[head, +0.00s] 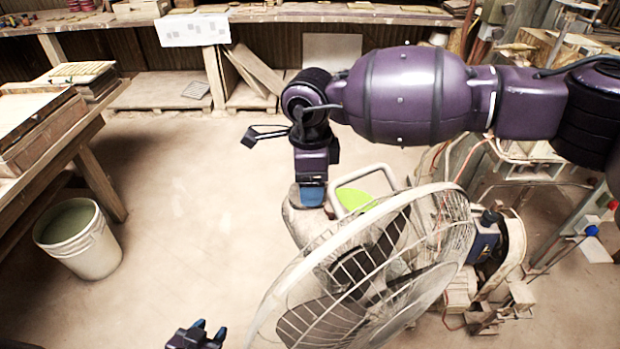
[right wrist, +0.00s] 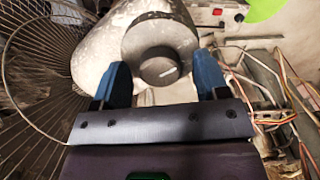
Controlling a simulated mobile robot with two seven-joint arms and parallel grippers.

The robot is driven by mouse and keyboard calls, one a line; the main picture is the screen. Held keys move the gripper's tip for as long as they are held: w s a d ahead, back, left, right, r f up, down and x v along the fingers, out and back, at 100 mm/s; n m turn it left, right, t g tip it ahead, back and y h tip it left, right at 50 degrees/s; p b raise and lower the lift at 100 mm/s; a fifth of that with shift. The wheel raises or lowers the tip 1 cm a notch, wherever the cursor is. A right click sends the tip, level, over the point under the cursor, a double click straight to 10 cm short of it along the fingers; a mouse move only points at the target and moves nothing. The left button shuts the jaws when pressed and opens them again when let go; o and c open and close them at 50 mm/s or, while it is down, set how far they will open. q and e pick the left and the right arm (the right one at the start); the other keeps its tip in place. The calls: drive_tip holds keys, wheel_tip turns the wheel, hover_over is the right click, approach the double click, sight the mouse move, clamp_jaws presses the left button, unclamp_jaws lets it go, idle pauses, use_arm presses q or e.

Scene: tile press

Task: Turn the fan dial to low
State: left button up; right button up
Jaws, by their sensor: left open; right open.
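The fan (head: 385,255) stands in the middle of the head view, its wire cage toward the bottom. In the right wrist view the grey round fan dial (right wrist: 158,66) sits on the pale fan housing (right wrist: 100,50). A short white mark on the dial points right and slightly up. My right gripper (right wrist: 162,72) is open, with one blue finger on each side of the dial; I cannot tell whether they touch it. In the head view my right gripper (head: 312,195) reaches down behind the fan, and the dial is hidden. My left gripper (head: 200,333) is open and empty at the bottom edge.
The wire cage (right wrist: 35,75) is close on the left of the right wrist view, and loose cables (right wrist: 280,105) run on the right. A bucket (head: 78,238) stands by the left table (head: 85,130).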

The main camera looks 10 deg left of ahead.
drive_tip(key=shift+c, duration=0.3)
drive_tip(key=c, duration=0.9)
use_arm(q)
drive_tip(key=shift+s+f, duration=0.1)
drive_tip(key=shift+s, duration=0.2)
drive_tip(key=shift+w+r, duration=0.1)
drive_tip(key=shift+r, duration=0.1)
use_arm(e)
drive_tip(key=shift+m, duration=0.3)
drive_tip(key=m+p, duration=0.1)
drive_tip(key=m, duration=0.3)
drive_tip(key=shift+r+m, duration=0.1)
drive_tip(key=shift+m, duration=0.2)
drive_tip(key=m+p, duration=0.1)
drive_tip(key=m, duration=0.2)
use_arm(q)
drive_tip(key=r, duration=0.2)
drive_tip(key=shift+w+r, duration=0.35)
drive_tip(key=shift+w, duration=0.05)
drive_tip(key=shift+s, duration=0.15)
use_arm(e)
drive_tip(key=shift+m, duration=0.4)
